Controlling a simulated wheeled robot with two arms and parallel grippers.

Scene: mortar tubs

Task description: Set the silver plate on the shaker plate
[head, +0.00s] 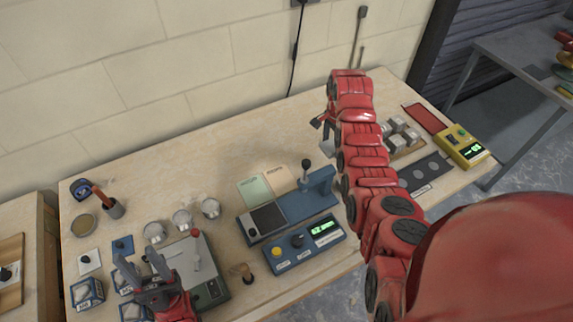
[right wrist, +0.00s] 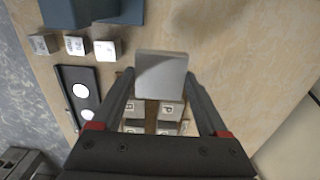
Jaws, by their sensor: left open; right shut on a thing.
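My right gripper (head: 322,124) is shut on the silver plate. In the right wrist view the silver plate (right wrist: 161,75) is a flat grey square between the fingertips (right wrist: 160,88), held over the bench. It partly shows in the head view (head: 327,147), just below the gripper. A blue device with a dark flat plate (head: 268,218) stands mid-bench, left of my right arm; I cannot tell for sure whether this is the shaker plate.
Silver cubes (head: 401,130) stand in a wooden tray at the right, beside a black strip with round spots (head: 418,175) and a yellow display box (head: 462,146). A blue control box (head: 305,246) stands before the blue device. Several metal tubs (head: 182,219) stand left. The back middle is clear.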

